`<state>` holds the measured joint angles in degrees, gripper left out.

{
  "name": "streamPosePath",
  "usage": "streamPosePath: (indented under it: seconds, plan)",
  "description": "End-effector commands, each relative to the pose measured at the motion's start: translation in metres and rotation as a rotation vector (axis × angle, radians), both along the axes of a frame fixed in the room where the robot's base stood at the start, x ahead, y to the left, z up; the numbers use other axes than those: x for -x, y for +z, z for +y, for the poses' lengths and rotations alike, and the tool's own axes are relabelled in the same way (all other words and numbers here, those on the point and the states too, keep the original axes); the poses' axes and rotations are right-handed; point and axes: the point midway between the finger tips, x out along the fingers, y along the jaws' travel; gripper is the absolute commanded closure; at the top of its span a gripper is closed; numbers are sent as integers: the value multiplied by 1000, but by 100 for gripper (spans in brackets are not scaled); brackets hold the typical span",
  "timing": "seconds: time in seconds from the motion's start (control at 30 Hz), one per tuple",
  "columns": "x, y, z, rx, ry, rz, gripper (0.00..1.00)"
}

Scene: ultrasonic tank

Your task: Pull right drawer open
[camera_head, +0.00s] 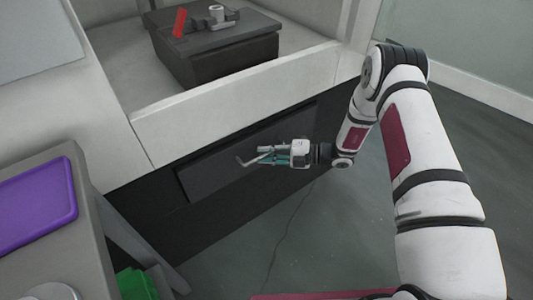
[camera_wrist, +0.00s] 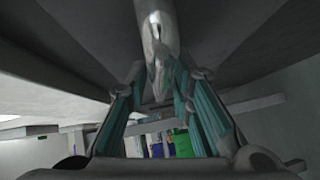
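The drawer front (camera_head: 215,172) is a long dark panel low on the pale cabinet, and it looks flush with the dark face around it. My gripper (camera_head: 258,156) is in front of this panel, around the middle of its length. In the wrist view, a grey metal bar (camera_wrist: 156,45), which looks like a handle, lies between the fingertips. The teal-lined fingers of my gripper (camera_wrist: 160,80) stand apart on either side of the bar. Whether either finger touches it is hard to tell.
A dark box (camera_head: 215,55) with a red piece and a small white-and-grey device sits in the recess above. A grey stand with a purple tray (camera_head: 35,205) is at left, with a green bin (camera_head: 137,284) beneath. The floor (camera_head: 300,235) before the drawer looks clear.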

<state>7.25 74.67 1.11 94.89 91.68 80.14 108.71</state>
Motion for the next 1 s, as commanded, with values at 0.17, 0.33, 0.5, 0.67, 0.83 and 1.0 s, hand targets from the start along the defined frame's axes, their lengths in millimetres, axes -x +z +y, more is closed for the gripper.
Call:
streamPosePath:
  seconds: [0.17, 0.33, 0.5, 0.67, 0.83, 1.0]
  plan:
    - [0, 0, 0, 0, 0, 0, 100]
    - [1, 0, -1, -1, 0, 1, 100]
    - [9, 1, -7, -2, -3, 2, 100]
    - [30, 1, -22, -3, -6, 8, 100]
    - [65, 2, -46, -2, -8, 8, 100]
    - [105, 2, -72, -4, -9, 8, 100]
